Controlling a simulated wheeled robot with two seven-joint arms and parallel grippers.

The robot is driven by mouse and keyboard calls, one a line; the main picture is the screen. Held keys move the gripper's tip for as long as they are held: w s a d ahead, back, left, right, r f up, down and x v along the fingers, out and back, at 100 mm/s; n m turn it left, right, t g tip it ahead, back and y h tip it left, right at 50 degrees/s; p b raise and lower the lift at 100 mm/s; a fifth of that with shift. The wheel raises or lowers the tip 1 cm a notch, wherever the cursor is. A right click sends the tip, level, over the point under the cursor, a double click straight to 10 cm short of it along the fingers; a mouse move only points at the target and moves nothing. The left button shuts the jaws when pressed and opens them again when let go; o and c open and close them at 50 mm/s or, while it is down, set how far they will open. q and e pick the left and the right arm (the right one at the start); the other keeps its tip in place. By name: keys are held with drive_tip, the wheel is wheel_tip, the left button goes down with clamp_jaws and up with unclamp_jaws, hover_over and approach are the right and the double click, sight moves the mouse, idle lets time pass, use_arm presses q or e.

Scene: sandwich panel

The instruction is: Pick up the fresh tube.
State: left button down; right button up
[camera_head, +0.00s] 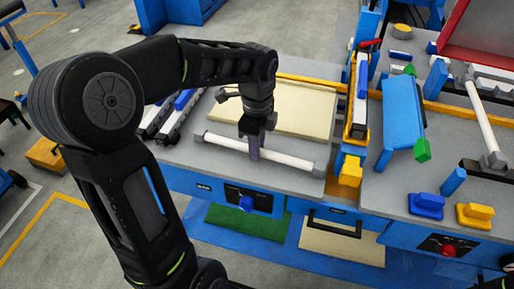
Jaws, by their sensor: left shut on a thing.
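A white tube (290,160) with grey ends lies across the grey worktop on the left bench, near its front edge. My left gripper (254,153) points down over the tube's middle and is shut on it. The tube looks level, and I cannot tell whether it touches the worktop. A second white tube (481,118) lies on the right bench, with dark supports near its ends. Which of the two is the fresh one does not show by itself. My right gripper is not in view.
A cream panel (292,112) lies behind the held tube. A blue block-like stand (401,108) and a yellow-and-white rail (358,100) stand to the right. Blue (426,204) and yellow (474,214) blocks sit at the right bench's front. Dark rails lie left of the gripper.

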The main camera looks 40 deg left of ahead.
use_arm(q)
wheel_tip(320, 180, up, 10)
drive_tip(key=shift+f, duration=0.15)
idle(0.7)
